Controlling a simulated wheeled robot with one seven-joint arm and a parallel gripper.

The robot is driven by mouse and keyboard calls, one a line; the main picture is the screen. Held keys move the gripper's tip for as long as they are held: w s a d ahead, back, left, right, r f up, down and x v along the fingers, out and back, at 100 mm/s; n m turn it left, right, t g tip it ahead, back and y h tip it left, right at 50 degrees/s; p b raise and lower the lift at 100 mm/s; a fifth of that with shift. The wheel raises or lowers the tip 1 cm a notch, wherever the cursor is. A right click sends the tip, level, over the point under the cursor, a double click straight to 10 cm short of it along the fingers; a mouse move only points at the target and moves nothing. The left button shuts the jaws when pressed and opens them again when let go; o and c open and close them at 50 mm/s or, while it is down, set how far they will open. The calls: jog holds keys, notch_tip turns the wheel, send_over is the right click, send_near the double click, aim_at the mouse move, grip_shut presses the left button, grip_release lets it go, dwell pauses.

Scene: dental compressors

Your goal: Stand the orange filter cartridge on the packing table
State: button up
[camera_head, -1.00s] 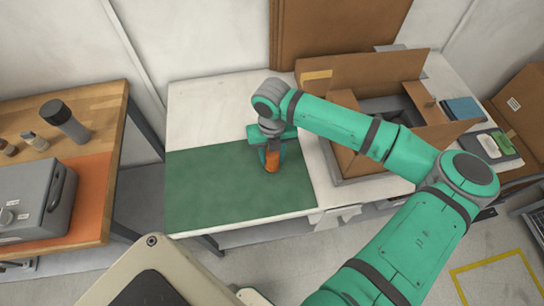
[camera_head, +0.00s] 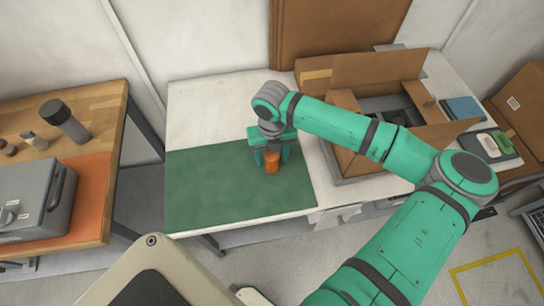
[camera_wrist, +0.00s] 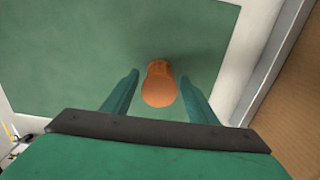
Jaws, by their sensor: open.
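The orange filter cartridge (camera_head: 272,162) stands upright on the green mat (camera_head: 215,190) that covers the front of the white packing table (camera_head: 200,108). In the wrist view the cartridge (camera_wrist: 158,86) shows its round orange top, with a narrower ribbed part beyond it. My gripper (camera_head: 273,158) is open around the cartridge. In the wrist view its fingers stand one on each side, with a visible gap between each finger and the cartridge. The cartridge's far side is hidden in the head view.
An open cardboard box (camera_head: 375,170) with grey contents stands right of the mat, under my arm. A blue booklet (camera_head: 462,109) lies further right. A wooden bench (camera_head: 95,100) with a grey case (camera_head: 35,198) stands at left. The mat's left part is clear.

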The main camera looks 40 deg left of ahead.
notch_tip(320, 180, up, 12)
dwell(0.4)
jog(key=shift+f, duration=0.1)
